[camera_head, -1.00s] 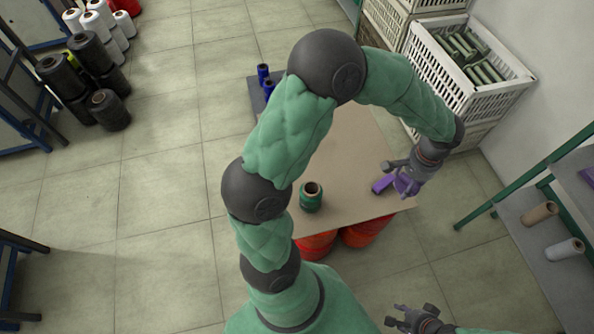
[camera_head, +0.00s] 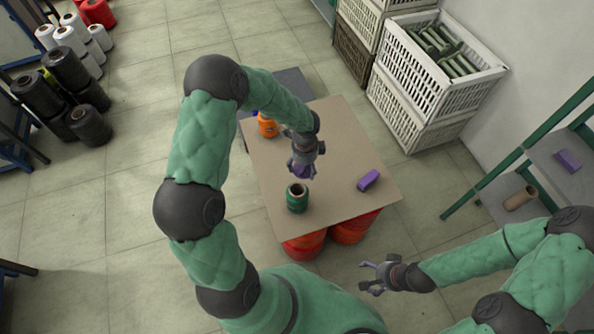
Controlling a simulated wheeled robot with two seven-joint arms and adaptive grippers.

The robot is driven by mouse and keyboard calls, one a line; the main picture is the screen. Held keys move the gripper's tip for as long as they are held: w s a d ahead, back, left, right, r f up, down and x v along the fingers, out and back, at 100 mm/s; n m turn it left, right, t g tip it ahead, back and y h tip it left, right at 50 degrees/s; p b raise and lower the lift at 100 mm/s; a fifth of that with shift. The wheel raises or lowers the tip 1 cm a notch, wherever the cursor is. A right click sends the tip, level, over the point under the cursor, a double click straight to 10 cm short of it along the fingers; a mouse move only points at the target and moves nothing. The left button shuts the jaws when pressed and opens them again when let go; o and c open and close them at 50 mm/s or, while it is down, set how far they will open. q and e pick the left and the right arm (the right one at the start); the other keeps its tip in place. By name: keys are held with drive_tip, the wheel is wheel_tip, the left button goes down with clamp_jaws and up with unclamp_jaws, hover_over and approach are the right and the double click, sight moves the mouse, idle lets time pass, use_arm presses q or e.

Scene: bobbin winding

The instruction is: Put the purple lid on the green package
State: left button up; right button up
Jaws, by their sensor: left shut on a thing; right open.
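The green package (camera_head: 297,198), a green spool-like cylinder with a dark open top, stands upright on the brown board. My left gripper (camera_head: 301,172) is shut on a small purple piece, apparently the purple lid (camera_head: 299,170), mostly hidden by the fingers. It holds it just behind the green package; I cannot tell how high above the board. A separate purple block (camera_head: 368,180) lies on the board to the right. My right gripper (camera_head: 372,276) is open and empty, in front of the board's near edge.
An orange spool (camera_head: 267,128) stands at the back left of the board (camera_head: 343,127), which rests on red spools (camera_head: 304,246). White crates (camera_head: 420,95) stand behind right. A shelf at right holds a brown spool (camera_head: 520,199) and another purple block (camera_head: 567,161).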

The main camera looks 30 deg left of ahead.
sight(298, 169)
use_arm(q)
drive_tip(key=f+m, duration=0.1)
drive_tip(key=a+f+m, duration=0.1)
drive_tip(key=m, duration=0.1)
drive_tip(key=s+f+m, duration=0.1)
drive_tip(key=shift+a+f+m, duration=0.25)
drive_tip(key=shift+a+m, duration=0.15)
drive_tip(key=shift+f, duration=0.3)
wheel_tip(298, 169, down, 7)
drive_tip(key=b, duration=0.6)
drive_tip(key=shift+r, duration=0.15)
drive_tip(key=shift+f+b, duration=1.35)
drive_tip(key=shift+f, duration=0.6)
drive_tip(key=o, duration=0.9)
